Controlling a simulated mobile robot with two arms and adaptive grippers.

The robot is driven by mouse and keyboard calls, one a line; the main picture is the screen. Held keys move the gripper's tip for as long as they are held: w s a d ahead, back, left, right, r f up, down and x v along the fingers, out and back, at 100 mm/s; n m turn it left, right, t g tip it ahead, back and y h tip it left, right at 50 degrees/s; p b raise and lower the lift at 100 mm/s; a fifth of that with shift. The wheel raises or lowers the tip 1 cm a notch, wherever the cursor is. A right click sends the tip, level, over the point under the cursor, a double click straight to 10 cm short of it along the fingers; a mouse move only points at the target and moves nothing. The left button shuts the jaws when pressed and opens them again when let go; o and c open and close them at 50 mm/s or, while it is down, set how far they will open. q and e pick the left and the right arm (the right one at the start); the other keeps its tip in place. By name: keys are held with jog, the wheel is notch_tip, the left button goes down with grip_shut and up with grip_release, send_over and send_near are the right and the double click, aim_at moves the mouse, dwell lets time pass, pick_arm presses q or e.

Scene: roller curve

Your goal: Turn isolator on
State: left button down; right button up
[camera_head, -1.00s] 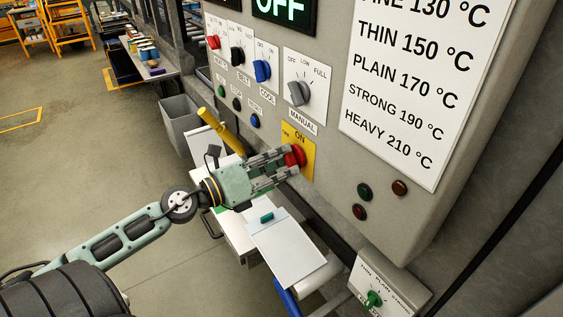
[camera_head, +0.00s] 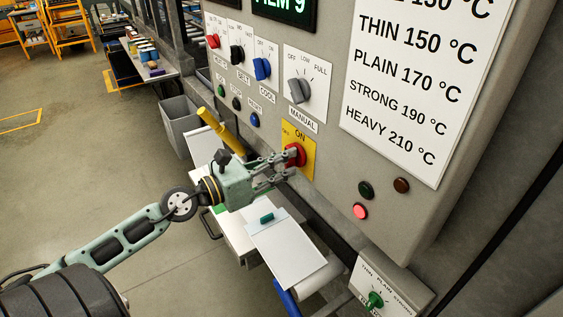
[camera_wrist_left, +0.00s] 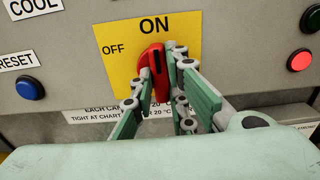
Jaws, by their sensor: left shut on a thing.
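The isolator is a red rotary handle (camera_head: 295,155) on a yellow plate (camera_head: 307,166) marked ON and OFF, low on the grey control panel. In the left wrist view the handle (camera_wrist_left: 154,71) stands nearly upright, its top toward the ON mark, with OFF to its left. My left gripper (camera_head: 284,161) reaches in from the left. Its fingers are shut on the handle, one on each side, also in the left wrist view (camera_wrist_left: 157,88). They hide part of the handle's lower end. My right gripper is not in view.
The display (camera_head: 284,9) shows green characters, cut off at the top. A red lamp (camera_head: 360,211) glows beside unlit lamps. Other knobs sit close above, including the grey MANUAL knob (camera_head: 299,90). A clipboard (camera_head: 286,252) and yellow cylinder (camera_head: 217,130) lie below the panel.

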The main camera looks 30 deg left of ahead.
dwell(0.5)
pick_arm(q)
jog(key=c, duration=1.7)
grip_release()
jog(key=shift+s, duration=0.1)
jog(key=v, duration=1.2)
jog(key=shift+f, duration=0.1)
